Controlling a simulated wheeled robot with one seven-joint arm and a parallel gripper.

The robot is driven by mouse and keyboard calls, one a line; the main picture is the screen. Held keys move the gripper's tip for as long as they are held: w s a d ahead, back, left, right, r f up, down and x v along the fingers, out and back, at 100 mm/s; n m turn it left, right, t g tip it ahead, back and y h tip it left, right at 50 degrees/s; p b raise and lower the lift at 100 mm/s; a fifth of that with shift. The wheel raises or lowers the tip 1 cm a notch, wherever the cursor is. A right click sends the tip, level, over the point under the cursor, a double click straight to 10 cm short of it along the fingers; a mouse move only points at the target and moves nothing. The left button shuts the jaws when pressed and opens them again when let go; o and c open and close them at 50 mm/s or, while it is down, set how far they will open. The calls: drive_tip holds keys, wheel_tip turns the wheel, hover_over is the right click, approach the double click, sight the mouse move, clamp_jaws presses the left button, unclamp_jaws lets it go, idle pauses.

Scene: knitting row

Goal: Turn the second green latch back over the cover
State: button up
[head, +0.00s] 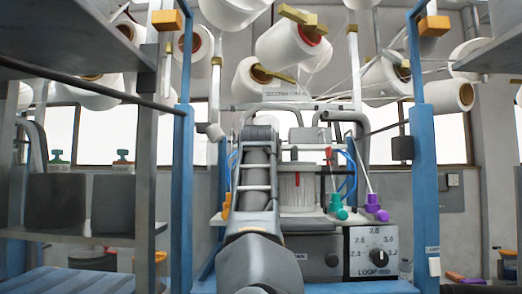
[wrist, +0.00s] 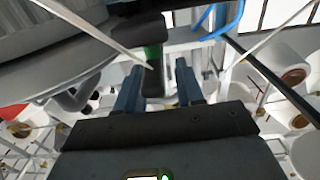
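In the wrist view, the two blue-grey fingers of my gripper (wrist: 160,88) stand apart. A dark latch-like piece with a green band (wrist: 152,52) lies between or just beyond them, nearer the left finger, with a gap to the right finger. I cannot tell whether the left finger touches it. A large grey rounded body (wrist: 45,42), possibly the cover, fills the upper left. In the head view, my arm rises in front of the machine and hides my gripper. I cannot pick out the latch there; which green latch this is cannot be told.
In the head view, a ribbed white cylinder (head: 298,190) stands right of my arm, with teal (head: 337,206) and purple (head: 374,208) fittings beside it. A LOOP dial panel (head: 375,252) is below. Blue posts (head: 182,190) flank the machine. Yarn cones (head: 290,45) hang above.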

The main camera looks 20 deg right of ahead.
drive_tip(key=shift+w, duration=0.1)
drive_tip(key=shift+c, duration=0.2)
clamp_jaws()
drive_tip(key=shift+d+n+y, duration=0.15)
drive_tip(key=shift+n+y, duration=0.15)
drive_tip(key=shift+y, duration=0.2)
drive_tip(key=shift+d+f+n+t+y+b, duration=0.1)
drive_tip(key=shift+n+t+y+b, duration=0.25)
drive_tip(key=shift+n+y, duration=2.15)
drive_tip(key=shift+y, duration=0.85)
drive_tip(key=shift+n+y, duration=0.7)
drive_tip(key=shift+y, duration=0.85)
drive_tip(key=shift+a+n+g+y, duration=0.2)
drive_tip(key=shift+n+g+y, duration=0.1)
drive_tip(key=shift+g+y, duration=0.2)
drive_tip(key=shift+o, duration=0.2)
unclamp_jaws()
